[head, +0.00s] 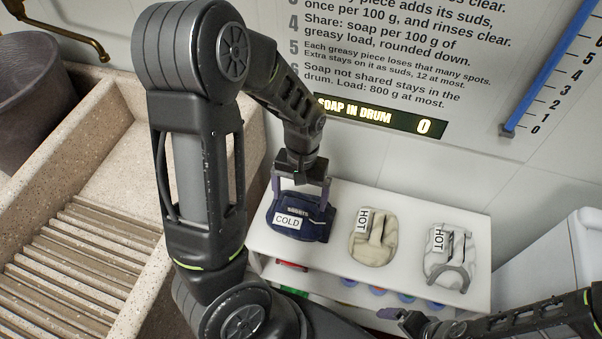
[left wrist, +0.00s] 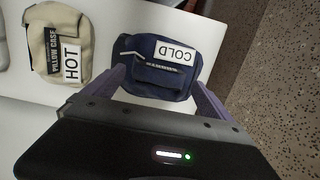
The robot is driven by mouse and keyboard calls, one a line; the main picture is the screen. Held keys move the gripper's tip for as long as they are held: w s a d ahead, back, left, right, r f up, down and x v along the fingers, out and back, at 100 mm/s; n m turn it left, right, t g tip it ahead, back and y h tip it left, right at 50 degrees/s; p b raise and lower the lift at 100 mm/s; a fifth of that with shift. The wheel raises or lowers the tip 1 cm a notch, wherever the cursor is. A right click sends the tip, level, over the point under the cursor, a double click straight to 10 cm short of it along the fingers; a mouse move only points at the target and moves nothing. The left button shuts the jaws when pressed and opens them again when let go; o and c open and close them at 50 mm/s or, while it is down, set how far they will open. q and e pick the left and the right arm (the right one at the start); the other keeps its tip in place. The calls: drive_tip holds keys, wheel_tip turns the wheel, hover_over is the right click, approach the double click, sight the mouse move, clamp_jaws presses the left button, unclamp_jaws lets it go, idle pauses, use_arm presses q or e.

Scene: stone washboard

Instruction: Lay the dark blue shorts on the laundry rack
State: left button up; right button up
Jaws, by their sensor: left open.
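The dark blue shorts (head: 312,228) are a folded bundle with a white COLD label, lying at the left end of a white shelf top (head: 345,200). They also show in the left wrist view (left wrist: 150,75). This white shelf unit may be the laundry rack; I cannot tell for sure. My left gripper (head: 299,194) points down over the shorts, its open fingers at either side of the bundle's back part. In the left wrist view my left gripper (left wrist: 162,92) spans the bundle; contact is unclear. My right gripper (head: 405,322) shows partly at the bottom edge, its jaw state unclear.
A beige pillow case (head: 374,238) and a pale grey bundle (head: 449,256), both labelled HOT, lie right of the shorts. Coloured items sit on the shelf below. A stone washboard sink (head: 70,265) stands at left. A soap display (head: 380,117) reads 0.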

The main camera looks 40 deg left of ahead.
use_arm(q)
wheel_tip(320, 180, up, 10)
drive_tip(key=w+p, duration=0.1)
drive_tip(key=shift+a+r, duration=0.2)
use_arm(e)
drive_tip(key=shift+r, duration=0.6)
use_arm(q)
drive_tip(key=shift+w, duration=0.1)
